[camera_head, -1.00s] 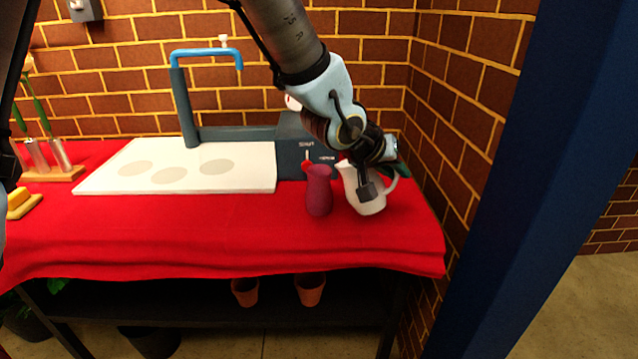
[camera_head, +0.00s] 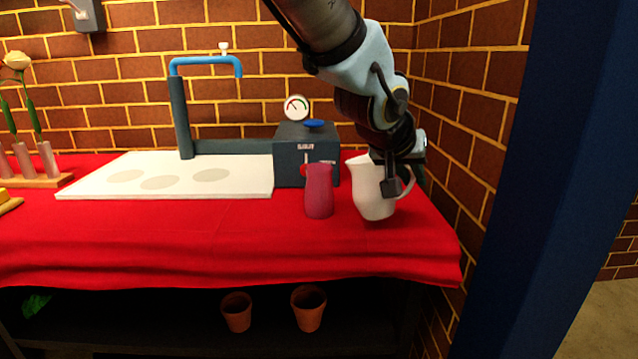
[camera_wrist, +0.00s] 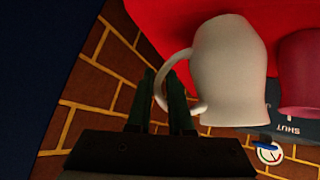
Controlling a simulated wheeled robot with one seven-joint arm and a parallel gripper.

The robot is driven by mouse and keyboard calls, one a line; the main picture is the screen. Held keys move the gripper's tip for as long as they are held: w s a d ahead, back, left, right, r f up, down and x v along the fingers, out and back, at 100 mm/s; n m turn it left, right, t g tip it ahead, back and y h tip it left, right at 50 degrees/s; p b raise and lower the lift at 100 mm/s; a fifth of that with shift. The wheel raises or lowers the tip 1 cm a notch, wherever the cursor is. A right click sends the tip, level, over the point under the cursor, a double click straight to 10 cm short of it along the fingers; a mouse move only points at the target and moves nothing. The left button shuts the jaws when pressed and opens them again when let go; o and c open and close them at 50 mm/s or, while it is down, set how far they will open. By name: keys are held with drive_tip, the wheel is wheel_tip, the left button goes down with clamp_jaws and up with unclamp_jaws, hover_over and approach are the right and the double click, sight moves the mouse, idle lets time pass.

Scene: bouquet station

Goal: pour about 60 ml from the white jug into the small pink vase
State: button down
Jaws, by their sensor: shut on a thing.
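The white jug (camera_head: 368,194) is near the right end of the red-covered table, close to upright, its handle to the right. My gripper (camera_head: 397,180) is shut on the jug's handle; the fingers stand either side of it in the wrist view (camera_wrist: 163,92). I cannot tell whether the jug's base touches the cloth. The small pink vase (camera_head: 319,193) stands upright just left of the jug, with a small gap. In the wrist view the jug (camera_wrist: 230,65) fills the upper middle and the vase (camera_wrist: 301,75) is cut off at the right edge. The contents of both are hidden.
A dark box with a gauge (camera_head: 297,108) stands behind the vase, joined to a blue-topped pipe frame (camera_head: 205,61). A white board (camera_head: 95,184) lies left. A brick wall (camera_head: 475,100) and blue post (camera_head: 530,190) bound the right. The front cloth (camera_head: 200,235) is clear.

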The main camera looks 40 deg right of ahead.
drive_tip(key=shift+s+f+b, duration=0.15)
drive_tip(key=shift+f+b, duration=0.1)
drive_tip(key=shift+b, duration=0.2)
drive_tip(key=b, duration=0.3)
drive_tip(key=f+b, duration=0.1)
drive_tip(key=b, duration=0.2)
drive_tip(key=shift+s+d+f+m+t, duration=0.1)
drive_tip(key=shift+s+d+m+t, duration=0.05)
drive_tip(key=shift+s+m+t, duration=0.2)
drive_tip(key=f+b, duration=0.1)
drive_tip(key=b, duration=0.1)
drive_tip(key=s+t+b, duration=0.1)
drive_tip(key=b, duration=0.2)
drive_tip(key=shift+d+f+m+t+y, duration=0.15)
drive_tip(key=shift+f+m+t+y, duration=0.1)
drive_tip(key=shift+f+m+y, duration=0.15)
drive_tip(key=shift+r, duration=0.1)
